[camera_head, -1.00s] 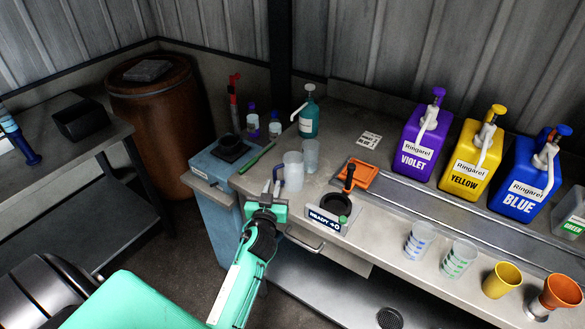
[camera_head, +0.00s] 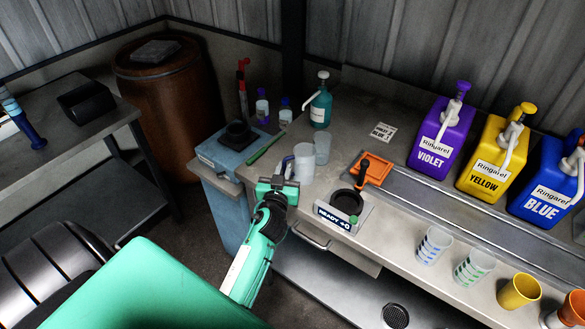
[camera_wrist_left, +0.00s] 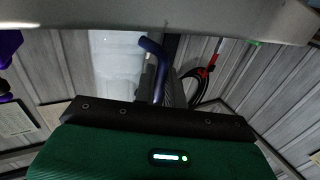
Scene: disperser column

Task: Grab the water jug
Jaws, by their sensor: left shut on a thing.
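The water jug (camera_head: 303,164), whitish and translucent with a bluish handle, stands upright at the counter's left end. My left gripper (camera_head: 284,178) is shut on the jug at its handle side, reaching it from the front left. In the left wrist view the jug's pale wall (camera_wrist_left: 115,62) shows behind the gripper, with the blue handle (camera_wrist_left: 152,52) beside it. The exact finger contact is partly hidden. My right gripper is not in view.
A clear cup (camera_head: 322,148) stands right behind the jug. A teal pump bottle (camera_head: 321,104) is farther back. A black round holder with a "READY" sign (camera_head: 333,216) and an orange tray (camera_head: 376,171) sit to the right. A blue cabinet (camera_head: 226,158) stands left.

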